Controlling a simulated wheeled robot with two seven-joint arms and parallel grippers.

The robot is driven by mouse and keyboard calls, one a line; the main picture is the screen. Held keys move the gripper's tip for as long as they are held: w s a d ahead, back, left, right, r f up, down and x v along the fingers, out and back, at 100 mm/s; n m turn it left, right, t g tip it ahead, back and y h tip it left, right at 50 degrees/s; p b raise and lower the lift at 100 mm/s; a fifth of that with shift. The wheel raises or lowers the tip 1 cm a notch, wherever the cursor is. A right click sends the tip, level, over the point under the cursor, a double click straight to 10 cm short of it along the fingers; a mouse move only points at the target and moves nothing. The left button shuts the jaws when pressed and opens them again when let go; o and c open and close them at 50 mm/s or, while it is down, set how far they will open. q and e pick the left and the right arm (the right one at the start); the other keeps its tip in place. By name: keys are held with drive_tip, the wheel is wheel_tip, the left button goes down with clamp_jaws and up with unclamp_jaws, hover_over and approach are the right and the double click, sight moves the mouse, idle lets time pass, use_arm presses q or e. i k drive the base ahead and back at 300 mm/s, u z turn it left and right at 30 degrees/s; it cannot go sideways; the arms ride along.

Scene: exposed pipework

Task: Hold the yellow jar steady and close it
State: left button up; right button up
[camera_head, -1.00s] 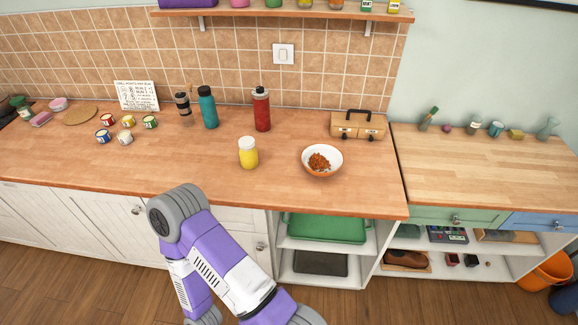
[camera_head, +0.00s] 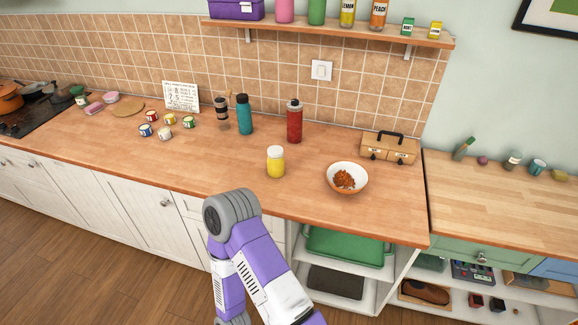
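The yellow jar (camera_head: 276,164) stands upright on the wooden counter, left of a white bowl. It has a pale whitish top; I cannot tell whether that is a lid or the open glass rim. No separate lid is clearly visible near it. One of my purple and grey arms shows below the counter's front edge, in front of the jar and apart from it. Its gripper is not visible, and neither is the other arm.
The white bowl (camera_head: 347,178) of brown food sits right of the jar. Behind are a red bottle (camera_head: 294,122), a teal bottle (camera_head: 244,115) and a wooden case (camera_head: 389,147). Several small tins (camera_head: 165,132) stand left. The counter (camera_head: 225,160) around the jar is clear.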

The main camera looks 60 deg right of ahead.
sight(276, 167)
drive_tip(key=z, duration=1.7)
